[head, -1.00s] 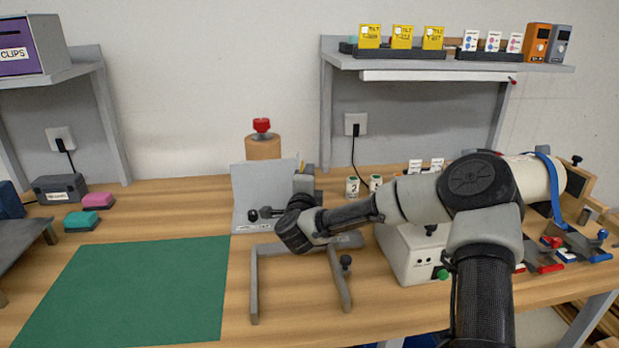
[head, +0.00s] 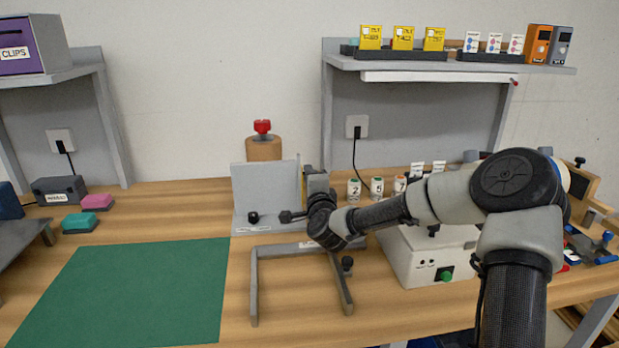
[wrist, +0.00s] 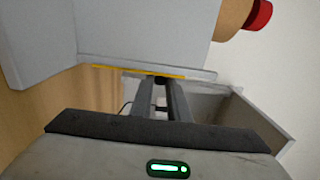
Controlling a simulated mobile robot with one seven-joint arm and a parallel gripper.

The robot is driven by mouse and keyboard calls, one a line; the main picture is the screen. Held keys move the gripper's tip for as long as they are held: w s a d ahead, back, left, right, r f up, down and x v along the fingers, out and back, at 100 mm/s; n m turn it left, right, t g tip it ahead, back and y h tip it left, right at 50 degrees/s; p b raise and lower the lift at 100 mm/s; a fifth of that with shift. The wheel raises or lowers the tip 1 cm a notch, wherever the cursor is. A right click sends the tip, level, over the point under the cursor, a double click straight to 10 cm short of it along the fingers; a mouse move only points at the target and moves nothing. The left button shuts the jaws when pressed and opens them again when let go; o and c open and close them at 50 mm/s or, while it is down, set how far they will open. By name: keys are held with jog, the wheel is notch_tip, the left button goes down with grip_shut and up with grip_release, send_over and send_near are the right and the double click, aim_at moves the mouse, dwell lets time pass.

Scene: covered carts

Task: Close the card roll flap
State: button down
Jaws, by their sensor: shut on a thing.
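The card roll flap seems to be the grey panel edged with a thin yellow strip (wrist: 140,71). In the head view this strip (head: 302,182) stands upright at the right end of a pale grey upright panel (head: 265,192). My gripper (wrist: 161,82) is shut on a small dark knob (wrist: 160,78) just below the yellow edge. An open grey box interior (wrist: 225,103) shows to the right of the fingers. In the head view my wrist hides the fingertips and most of the box, so I cannot tell how far the flap is open.
A grey frame (head: 254,290) lies in front on the table, beside a green mat (head: 140,290). A wooden cylinder with a red top (head: 262,127) stands behind. Small numbered containers (head: 354,188) and a white box (head: 420,268) are to the right.

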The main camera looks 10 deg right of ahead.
jog(key=c, duration=1.7)
grip_release()
jog(key=shift+s, duration=0.1)
jog(key=s+p, duration=0.1)
jog(key=s, duration=1.1)
